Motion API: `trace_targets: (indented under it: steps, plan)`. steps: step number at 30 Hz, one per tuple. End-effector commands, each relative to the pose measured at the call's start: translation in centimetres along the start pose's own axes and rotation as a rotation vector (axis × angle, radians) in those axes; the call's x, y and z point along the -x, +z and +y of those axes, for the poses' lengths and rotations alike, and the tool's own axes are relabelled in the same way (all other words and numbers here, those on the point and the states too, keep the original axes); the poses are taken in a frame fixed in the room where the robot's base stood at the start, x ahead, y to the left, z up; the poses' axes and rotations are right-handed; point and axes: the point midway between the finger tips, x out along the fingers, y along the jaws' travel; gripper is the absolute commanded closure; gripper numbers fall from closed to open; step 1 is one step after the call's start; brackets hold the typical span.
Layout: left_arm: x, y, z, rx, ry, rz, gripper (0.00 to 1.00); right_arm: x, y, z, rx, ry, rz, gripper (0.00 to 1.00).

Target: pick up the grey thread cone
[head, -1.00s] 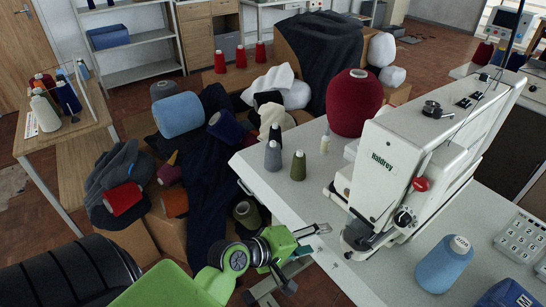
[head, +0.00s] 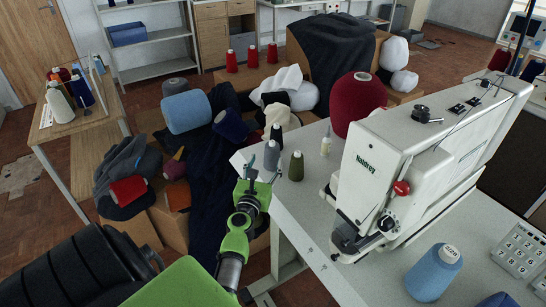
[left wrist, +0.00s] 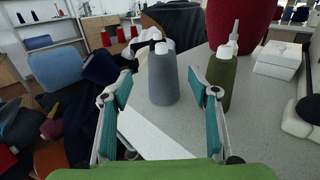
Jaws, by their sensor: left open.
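The grey thread cone (head: 271,156) stands upright near the left corner of the white sewing table (head: 330,253). It also shows in the left wrist view (left wrist: 163,77), with a white tip, framed between my finger pads. My left gripper (head: 257,178) is open and empty, just on the near side of the cone. In the left wrist view my left gripper (left wrist: 159,90) has its teal pads spread wide. The cone appears a little beyond the fingertips; I cannot tell whether they overlap it. My right gripper is not in view.
An olive green cone (head: 296,167) stands close to the right of the grey one, near the right finger in the wrist view. A black cone (head: 276,134) is behind. A big dark red cone (head: 358,105) and the white machine (head: 410,160) stand farther right.

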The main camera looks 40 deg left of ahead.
Motion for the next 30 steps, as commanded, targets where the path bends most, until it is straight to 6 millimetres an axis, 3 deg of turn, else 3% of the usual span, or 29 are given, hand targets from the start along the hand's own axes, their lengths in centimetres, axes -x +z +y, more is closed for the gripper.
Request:
trace_targets:
  steps: [5,10,18,28,30]
  plan:
    - [-2.6,0.0,-0.1,-0.003,-0.002,-0.001,0.45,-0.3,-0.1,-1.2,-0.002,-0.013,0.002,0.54]
    - [-3.6,0.0,-0.1,-0.004,-0.002,-0.001,0.45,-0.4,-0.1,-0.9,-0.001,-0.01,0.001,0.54]
    - [-7.5,0.0,-0.3,-0.005,-0.002,-0.002,0.45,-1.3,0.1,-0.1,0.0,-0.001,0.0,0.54]
    - [-8.2,0.1,-0.3,-0.005,-0.002,0.0,0.45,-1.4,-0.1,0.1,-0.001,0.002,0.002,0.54]
    - [-8.2,0.1,-0.3,-0.005,-0.003,0.0,0.63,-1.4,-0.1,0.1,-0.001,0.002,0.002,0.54]
